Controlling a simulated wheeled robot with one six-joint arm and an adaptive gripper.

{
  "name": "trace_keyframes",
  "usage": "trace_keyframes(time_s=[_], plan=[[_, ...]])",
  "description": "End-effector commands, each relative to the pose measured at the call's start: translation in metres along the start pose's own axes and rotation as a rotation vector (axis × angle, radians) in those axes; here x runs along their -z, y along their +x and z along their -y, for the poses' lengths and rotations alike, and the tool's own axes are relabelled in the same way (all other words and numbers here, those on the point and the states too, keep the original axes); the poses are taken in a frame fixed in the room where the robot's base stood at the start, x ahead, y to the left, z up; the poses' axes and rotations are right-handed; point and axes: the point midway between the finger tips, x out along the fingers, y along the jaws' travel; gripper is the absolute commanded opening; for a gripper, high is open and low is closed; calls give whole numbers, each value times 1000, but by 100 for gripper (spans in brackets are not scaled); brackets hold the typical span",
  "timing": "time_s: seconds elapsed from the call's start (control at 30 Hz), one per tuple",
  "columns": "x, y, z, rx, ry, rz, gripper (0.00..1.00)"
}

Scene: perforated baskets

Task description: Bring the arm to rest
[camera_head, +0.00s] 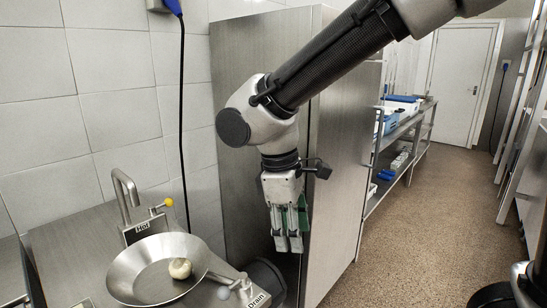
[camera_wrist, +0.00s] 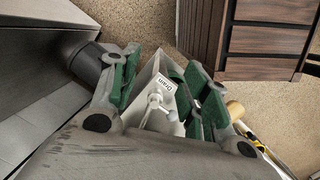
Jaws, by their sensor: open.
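My gripper (camera_head: 288,243) hangs from my arm in the head view, pointing down in front of the steel cabinet. Its fingers have green pads, and nothing is visible between them. In the wrist view my gripper (camera_wrist: 158,90) is open, its two green-padded fingers apart. My arm reaches in from the top right of the head view.
A tall steel cabinet (camera_head: 240,60) stands behind my gripper.

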Motion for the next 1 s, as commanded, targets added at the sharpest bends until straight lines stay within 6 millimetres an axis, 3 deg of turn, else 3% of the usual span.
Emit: trace_keyframes(time_s=[0.03,0.1,0.2,0.4,0.5,0.7,1.0], plan=[[-33,-4,-18,15,132,-43,46],[-78,-6,-36,33,319,-100,46],[-145,-6,-52,48,577,-184,46],[-257,-3,-51,15,969,-330,46],[-295,-6,-46,-29,1111,-383,46],[-333,-18,-44,-95,1269,-437,46],[-338,-17,-44,-97,1288,-433,46]])
